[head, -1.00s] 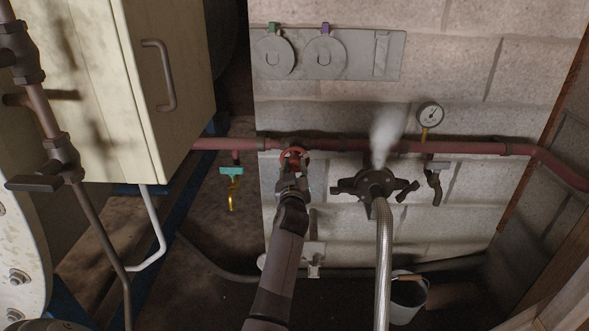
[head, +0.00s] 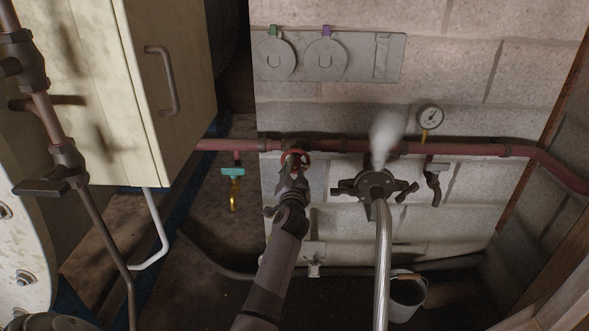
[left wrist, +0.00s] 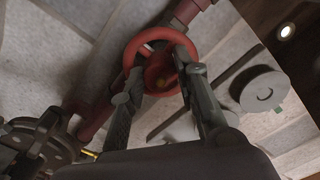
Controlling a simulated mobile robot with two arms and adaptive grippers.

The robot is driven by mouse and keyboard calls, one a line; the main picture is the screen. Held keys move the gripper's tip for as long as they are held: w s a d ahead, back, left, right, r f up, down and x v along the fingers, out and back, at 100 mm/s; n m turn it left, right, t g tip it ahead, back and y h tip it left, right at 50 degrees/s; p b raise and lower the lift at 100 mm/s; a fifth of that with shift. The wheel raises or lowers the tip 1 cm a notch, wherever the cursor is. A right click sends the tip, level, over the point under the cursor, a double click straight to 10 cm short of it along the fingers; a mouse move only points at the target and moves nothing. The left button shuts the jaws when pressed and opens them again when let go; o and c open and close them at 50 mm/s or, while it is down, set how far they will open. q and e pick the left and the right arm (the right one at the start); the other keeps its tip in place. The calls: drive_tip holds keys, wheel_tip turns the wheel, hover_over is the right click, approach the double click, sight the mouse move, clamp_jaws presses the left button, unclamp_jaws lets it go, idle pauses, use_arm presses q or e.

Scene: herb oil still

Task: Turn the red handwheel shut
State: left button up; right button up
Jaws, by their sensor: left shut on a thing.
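The red handwheel (head: 295,160) sits on the red pipe (head: 340,146) along the block wall. My left gripper (head: 292,175) reaches up to it from below. In the left wrist view the handwheel (left wrist: 161,62) is a red ring, and the fingers of my left gripper (left wrist: 165,85) lie on either side of it, closed on it. Part of the rim is hidden behind the fingers. White steam (head: 386,130) rises at the pipe, above the dark hose coupling (head: 372,186). My right gripper is not in view.
A braided hose (head: 384,260) hangs from the coupling, right of my left arm. A pressure gauge (head: 430,116) and a teal-handled tap (head: 232,172) are on the pipe. A cream cabinet (head: 110,90) stands left. A bucket (head: 407,297) is on the floor.

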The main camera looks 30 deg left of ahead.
use_arm(q)
drive_tip(key=m, duration=0.2)
drive_tip(key=m+p, duration=0.1)
drive_tip(key=m, duration=0.1)
drive_tip(key=shift+r+m, duration=0.2)
drive_tip(key=shift+m, duration=0.1)
drive_tip(key=m+p, duration=0.3)
drive_tip(key=m, duration=0.5)
drive_tip(key=shift+m, duration=0.7)
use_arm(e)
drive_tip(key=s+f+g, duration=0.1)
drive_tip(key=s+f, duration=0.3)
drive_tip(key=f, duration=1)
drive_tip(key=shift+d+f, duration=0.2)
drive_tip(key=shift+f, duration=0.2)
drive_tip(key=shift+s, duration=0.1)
use_arm(q)
drive_tip(key=o, duration=1.2)
drive_tip(key=shift+c, duration=0.2)
drive_tip(key=v, duration=1.2)
